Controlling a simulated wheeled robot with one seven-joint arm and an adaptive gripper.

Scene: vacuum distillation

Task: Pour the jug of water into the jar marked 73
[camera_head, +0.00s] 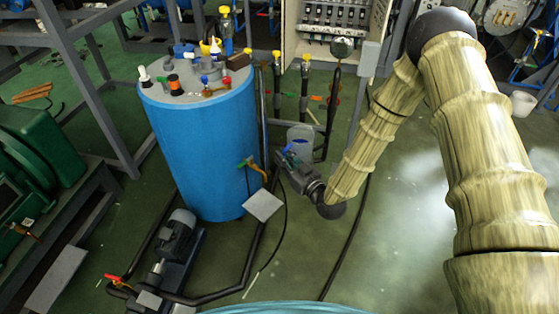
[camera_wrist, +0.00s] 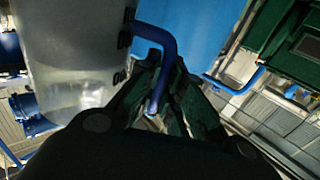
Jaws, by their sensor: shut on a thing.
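A translucent jug (camera_head: 301,135) with a blue handle (camera_wrist: 166,42) stands out to the right of the blue tank in the head view. In the wrist view the jug (camera_wrist: 70,50) fills the upper left, with dark marks on its wall and what looks like clear water low in it. My gripper (camera_head: 288,158) is shut on the blue handle; its dark fingers (camera_wrist: 160,95) close around the handle in the wrist view. The jug looks roughly upright and held in the air. I cannot make out any jar marked 73.
The blue tank (camera_head: 205,150) carries several fittings on its grey lid (camera_head: 190,92), including an orange-and-black piece (camera_head: 174,83). Pipes with yellow-topped valves (camera_head: 305,75) stand behind the jug. A pump (camera_head: 175,240) and a green machine (camera_head: 45,150) are at left. Green floor is open at lower right.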

